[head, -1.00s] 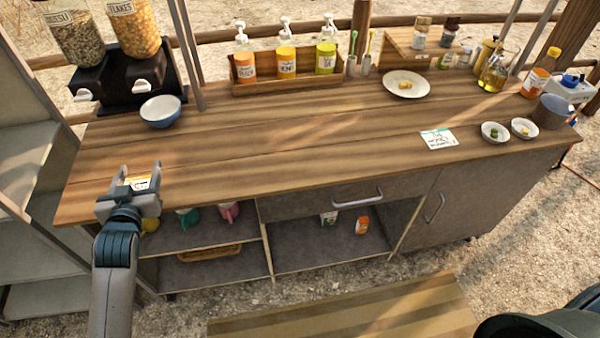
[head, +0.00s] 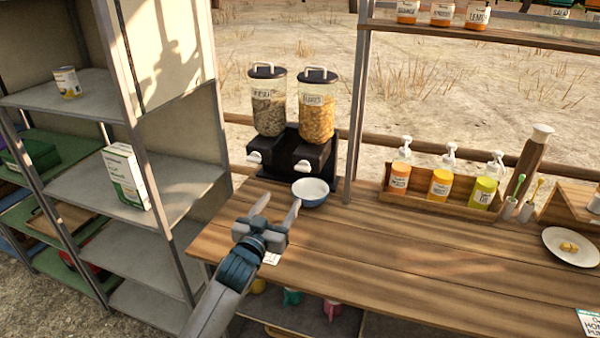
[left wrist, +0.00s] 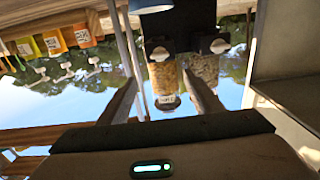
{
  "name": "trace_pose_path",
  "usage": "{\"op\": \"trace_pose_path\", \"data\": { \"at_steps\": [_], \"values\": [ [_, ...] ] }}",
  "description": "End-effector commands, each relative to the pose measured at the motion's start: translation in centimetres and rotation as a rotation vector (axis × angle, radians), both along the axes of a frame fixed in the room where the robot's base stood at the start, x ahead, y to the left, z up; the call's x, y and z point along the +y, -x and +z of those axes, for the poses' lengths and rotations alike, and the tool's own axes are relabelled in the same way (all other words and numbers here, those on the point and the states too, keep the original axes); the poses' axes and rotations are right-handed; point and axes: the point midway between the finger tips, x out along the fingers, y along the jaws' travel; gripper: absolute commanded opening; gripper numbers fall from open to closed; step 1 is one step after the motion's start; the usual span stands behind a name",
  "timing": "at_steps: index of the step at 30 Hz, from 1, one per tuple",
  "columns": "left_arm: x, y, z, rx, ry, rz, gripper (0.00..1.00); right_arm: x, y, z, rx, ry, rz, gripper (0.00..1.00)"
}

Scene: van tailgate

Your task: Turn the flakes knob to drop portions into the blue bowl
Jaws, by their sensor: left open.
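The flakes dispenser (head: 317,110), a clear canister of golden flakes, stands on a black base at the back left of the counter. Its white flakes knob (head: 303,165) faces me; it also shows upside down in the left wrist view (left wrist: 160,53). The blue bowl (head: 311,192) sits upright on the counter in front of the base, below and slightly right of that knob. I cannot make out its contents. My left gripper (head: 278,207) is open and empty, in front of the dispenser and apart from knob and bowl. My right gripper is out of view.
A muesli dispenser (head: 269,105) with its own white knob (head: 254,157) stands left of the flakes. A metal post (head: 356,110) rises right of the base. A grey shelf unit (head: 180,190) stands at the left. A wooden sauce box (head: 430,204) lies right. The middle counter is clear.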

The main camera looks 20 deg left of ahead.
Motion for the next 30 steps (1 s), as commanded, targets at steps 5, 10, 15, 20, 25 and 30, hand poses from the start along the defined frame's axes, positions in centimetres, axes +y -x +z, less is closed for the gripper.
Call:
{"op": "trace_pose_path", "data": {
  "at_steps": [5,10,15,20,25,30],
  "values": [
    [-0.1,-1.9,0.2,0.0,0.0,0.0,0.59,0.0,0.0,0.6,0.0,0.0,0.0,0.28],
    [-0.1,-4.5,0.3,0.0,0.0,0.001,0.59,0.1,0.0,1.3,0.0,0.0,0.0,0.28],
    [-0.3,-7.2,0.3,0.0,0.001,0.0,0.59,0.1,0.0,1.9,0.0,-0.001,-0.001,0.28],
    [-0.3,-9.6,0.2,0.001,0.0,0.0,0.59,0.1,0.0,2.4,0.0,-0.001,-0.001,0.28],
    [-0.4,-12.0,0.2,0.0,0.0,0.0,0.59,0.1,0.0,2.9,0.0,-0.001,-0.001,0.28],
    [-0.5,-14.2,0.2,0.001,0.001,0.0,0.59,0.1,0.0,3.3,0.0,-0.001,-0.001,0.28]
  ]
}}
